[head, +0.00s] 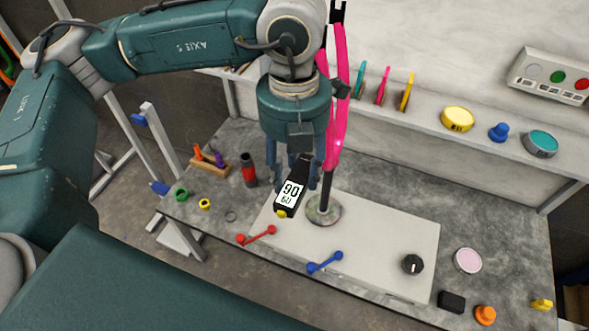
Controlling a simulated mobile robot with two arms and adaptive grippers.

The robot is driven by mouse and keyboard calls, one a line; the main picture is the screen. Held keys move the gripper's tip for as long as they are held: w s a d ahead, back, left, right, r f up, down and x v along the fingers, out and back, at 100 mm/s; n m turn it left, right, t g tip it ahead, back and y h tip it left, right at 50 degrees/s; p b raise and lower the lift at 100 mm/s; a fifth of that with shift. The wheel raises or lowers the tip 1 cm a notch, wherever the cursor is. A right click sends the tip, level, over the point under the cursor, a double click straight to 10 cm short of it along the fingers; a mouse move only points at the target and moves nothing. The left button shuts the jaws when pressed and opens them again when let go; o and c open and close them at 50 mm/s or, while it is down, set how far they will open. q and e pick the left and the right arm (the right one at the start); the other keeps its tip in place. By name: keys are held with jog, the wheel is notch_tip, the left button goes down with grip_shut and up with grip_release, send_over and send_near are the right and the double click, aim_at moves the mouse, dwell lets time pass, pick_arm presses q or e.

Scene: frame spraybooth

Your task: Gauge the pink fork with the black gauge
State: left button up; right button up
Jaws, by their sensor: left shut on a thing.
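The pink fork (340,105) stands upright behind my left gripper, its lower end at a dark post on a round grey base (324,210). My wrist hides part of it. My left gripper (302,178) points down and is shut on the black gauge (303,169). The gauge has a white display with dark digits and a yellow tip, which points down and to the left. The gauge is in front of and left of the post. I cannot tell whether it touches the fork. My right gripper is not in view.
A pale board (385,240) lies on the grey bench, with red (257,235) and blue (325,262) rods and a black knob (412,264). A red-and-black cylinder (248,170) stands at left. Coloured items line the back shelf (400,118). The board's middle is fairly clear.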

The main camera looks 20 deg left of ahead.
aim_at(303, 160)
pick_arm(q)
jog(key=shift+b, duration=0.4)
jog(key=w, duration=0.3)
jog(key=shift+w+d+b, duration=0.15)
jog(key=shift+w+b, duration=0.1)
jog(key=shift+b, duration=0.1)
jog(key=shift+w, duration=0.8)
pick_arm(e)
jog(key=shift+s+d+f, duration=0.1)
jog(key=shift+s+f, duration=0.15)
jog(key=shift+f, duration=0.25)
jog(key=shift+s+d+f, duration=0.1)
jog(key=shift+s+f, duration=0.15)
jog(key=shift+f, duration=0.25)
pick_arm(q)
jog(key=shift+w+b, duration=0.35)
jog(key=shift+w, duration=0.55)
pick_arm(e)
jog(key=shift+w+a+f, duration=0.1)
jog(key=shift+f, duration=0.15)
pick_arm(q)
jog(key=shift+s, duration=0.1)
jog(key=shift+s+b, duration=0.95)
jog(key=shift+s, duration=1.6)
jog(key=shift+s+b, duration=0.3)
jog(key=shift+s, duration=1.1)
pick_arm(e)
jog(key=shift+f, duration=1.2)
